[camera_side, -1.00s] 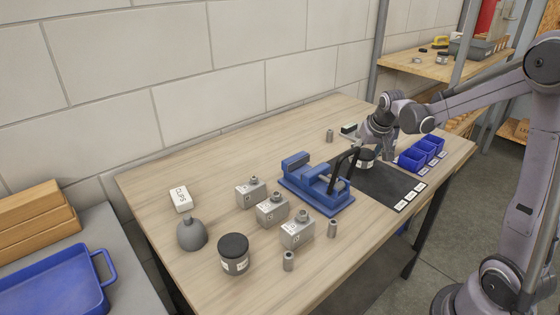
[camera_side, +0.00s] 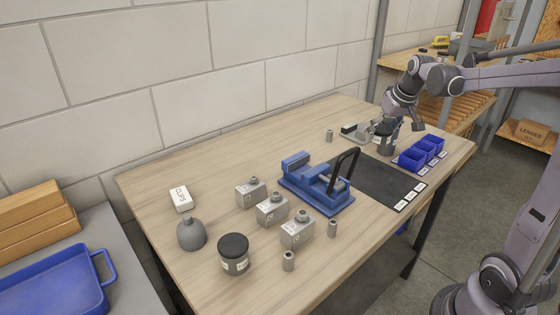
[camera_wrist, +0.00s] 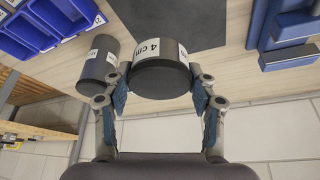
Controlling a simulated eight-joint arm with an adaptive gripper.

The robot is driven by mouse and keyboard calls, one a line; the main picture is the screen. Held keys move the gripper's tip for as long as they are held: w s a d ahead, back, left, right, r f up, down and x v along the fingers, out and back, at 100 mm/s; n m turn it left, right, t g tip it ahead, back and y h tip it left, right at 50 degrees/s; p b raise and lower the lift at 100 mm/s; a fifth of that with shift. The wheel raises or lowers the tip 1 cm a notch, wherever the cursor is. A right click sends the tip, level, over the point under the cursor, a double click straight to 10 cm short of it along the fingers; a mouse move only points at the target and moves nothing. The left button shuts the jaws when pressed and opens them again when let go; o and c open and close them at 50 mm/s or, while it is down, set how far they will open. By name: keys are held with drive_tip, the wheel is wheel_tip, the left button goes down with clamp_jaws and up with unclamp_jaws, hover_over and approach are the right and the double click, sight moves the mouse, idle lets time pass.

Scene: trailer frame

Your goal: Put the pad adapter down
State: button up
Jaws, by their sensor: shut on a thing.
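The pad adapter is a short, dark, round piece with a white "4 cm" label (camera_wrist: 160,78), seen in the wrist view between my gripper's fingers (camera_wrist: 160,95). The blue finger pads press on its two sides. In the side view my gripper (camera_side: 393,122) is over the far end of the bench, beyond the black mat (camera_side: 378,182). The adapter is partly covered by my fingers there, and I cannot tell whether it touches the bench. A second dark cylinder with a white label (camera_wrist: 98,66) stands just left of it in the wrist view.
Blue bins (camera_side: 412,158) stand right of my gripper. A grey fixture with a dark top (camera_side: 352,130) is close on its left. The blue clamp (camera_side: 316,186) sits left of the mat. Grey blocks, a dark jar (camera_side: 234,254) and small posts occupy the near bench. The mat is bare.

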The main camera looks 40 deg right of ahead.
drive_tip(key=w+a+n+y, duration=0.1)
drive_tip(key=w+a+n, duration=0.2)
drive_tip(key=w+a, duration=0.6)
drive_tip(key=n+y, duration=0.2)
drive_tip(key=n, duration=0.3)
hover_over(222, 181)
drive_tip(key=s+d, duration=0.1)
drive_tip(key=s, duration=0.1)
wheel_tip(222, 181, down, 7)
drive_tip(key=shift+w+d+f, duration=0.1)
drive_tip(key=shift+w+a+f, duration=0.2)
drive_tip(key=shift+a+f, duration=0.15)
drive_tip(key=shift+a, duration=0.05)
drive_tip(key=shift+f, duration=1.95)
drive_tip(key=shift+f, duration=0.1)
drive_tip(key=o, duration=1.5)
drive_tip(key=shift+c, duration=0.2)
